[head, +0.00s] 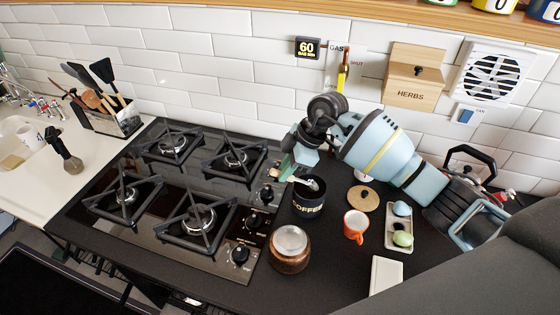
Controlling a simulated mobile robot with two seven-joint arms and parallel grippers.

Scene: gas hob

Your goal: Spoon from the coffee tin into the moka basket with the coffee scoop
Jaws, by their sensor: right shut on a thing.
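My right gripper (290,171) reaches in from the right and is shut on the coffee scoop (304,181). The scoop is small and pale, and its head is at the mouth of the coffee tin (308,207). The tin is black with COFFEE lettering and stands open, right of the hob. I cannot tell whether the scoop holds coffee. A round brown pot with a silvery round top (290,247) stands in front of the tin; it may be the moka base with its basket, but I cannot tell. My left gripper is not in view.
A wooden lid (363,198), an orange cup (355,226) and a tray (396,240) with blue and green items stand right of the tin. A white block (386,275) lies in front. The gas hob (180,195) fills the left, with knobs near the tin.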

